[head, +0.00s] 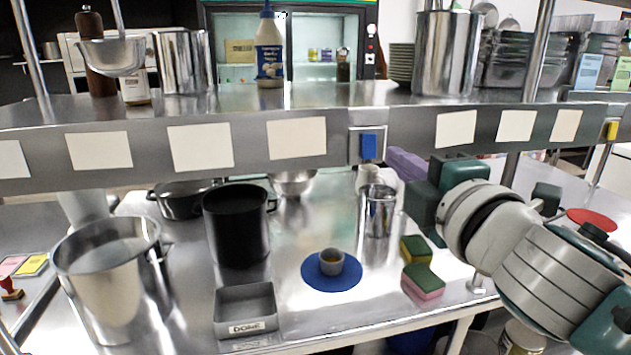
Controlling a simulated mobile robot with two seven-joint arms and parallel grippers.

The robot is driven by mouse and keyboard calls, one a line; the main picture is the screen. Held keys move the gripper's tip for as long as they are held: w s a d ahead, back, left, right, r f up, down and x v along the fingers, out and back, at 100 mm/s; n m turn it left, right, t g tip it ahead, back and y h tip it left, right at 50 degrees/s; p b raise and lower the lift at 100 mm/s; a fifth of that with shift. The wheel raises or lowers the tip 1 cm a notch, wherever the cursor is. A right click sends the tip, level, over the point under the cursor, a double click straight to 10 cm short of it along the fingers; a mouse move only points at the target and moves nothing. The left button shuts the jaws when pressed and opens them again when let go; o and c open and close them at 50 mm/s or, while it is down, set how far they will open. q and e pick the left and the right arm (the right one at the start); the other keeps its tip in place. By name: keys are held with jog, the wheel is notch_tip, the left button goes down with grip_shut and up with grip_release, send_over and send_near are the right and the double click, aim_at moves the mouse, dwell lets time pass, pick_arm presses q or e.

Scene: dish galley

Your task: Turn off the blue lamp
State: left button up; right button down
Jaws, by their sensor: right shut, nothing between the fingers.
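A blue block-like switch (368,146) sits on a metal plate on the front edge of the raised shelf, near the middle of the head view. I cannot tell whether it is on or off, and no lit blue lamp shows clearly. My right gripper (430,198) is dark green and comes in from the right, below and right of the blue switch and apart from it. It is shut and empty; its fingertips are hard to make out. My left gripper is not in view.
A yellow switch (612,130) sits further right on the shelf edge. Below stand a steel cup (380,212), two sponges (422,282), a small cup (331,262) on a blue mat (318,281), a black pot (236,228) and a tray marked DONE (246,325).

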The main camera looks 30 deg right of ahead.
jog(key=b+v, duration=0.1)
jog(key=v, duration=0.6)
jog(key=shift+r, duration=0.25)
jog(key=s+f+m+g, duration=0.7)
jog(key=f+m+g, duration=0.1)
jog(key=f+m, duration=0.25)
jog(key=s+a+f+m+g+y, duration=0.35)
jog(key=s+a+f+g, duration=0.2)
jog(key=s+a, duration=0.45)
notch_tip(320, 180, up, 31)
jog(key=s+d+p, duration=0.1)
jog(key=p, duration=2.9)
jog(key=shift+d+f+n+g+y, duration=0.15)
jog(key=shift+f+n+g+y, duration=0.1)
jog(key=shift+n+g+y, duration=0.1)
